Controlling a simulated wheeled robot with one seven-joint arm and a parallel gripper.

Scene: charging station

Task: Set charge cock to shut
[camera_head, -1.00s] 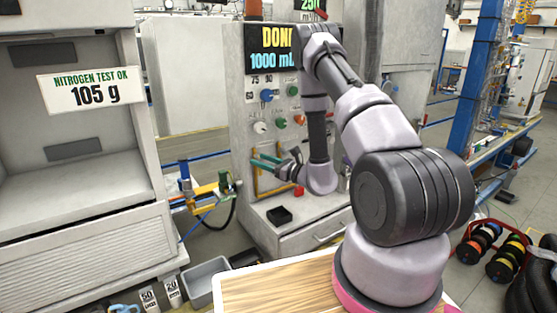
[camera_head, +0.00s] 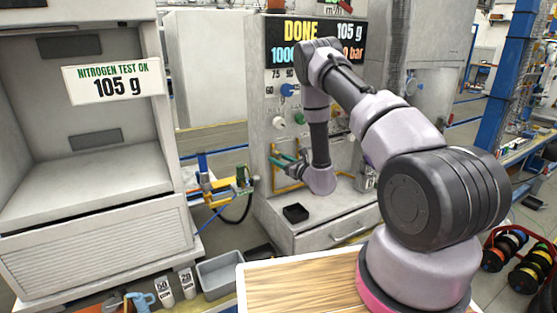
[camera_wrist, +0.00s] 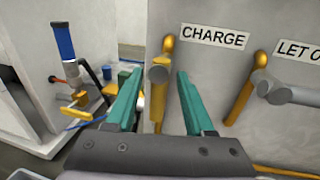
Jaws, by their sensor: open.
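The charge cock (camera_wrist: 158,108) is a yellow lever under the CHARGE label (camera_wrist: 213,36) in the wrist view. Its handle points down, nearly vertical, with a round grey-tan end in front of its upper part. My gripper (camera_wrist: 157,76) is open, with one green finger on each side of the lever. I cannot tell whether either finger touches it. In the head view my gripper (camera_head: 287,161) is at the lower left of the station panel, and the cock is too small there to make out.
A second yellow lever (camera_wrist: 240,100) under the LET O... label is close on the right. A blue-handled fitting (camera_wrist: 64,42) stands to the left. A small black tray (camera_head: 295,213) sits on the station ledge. The display (camera_head: 315,42) reads DONE, 105 g.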

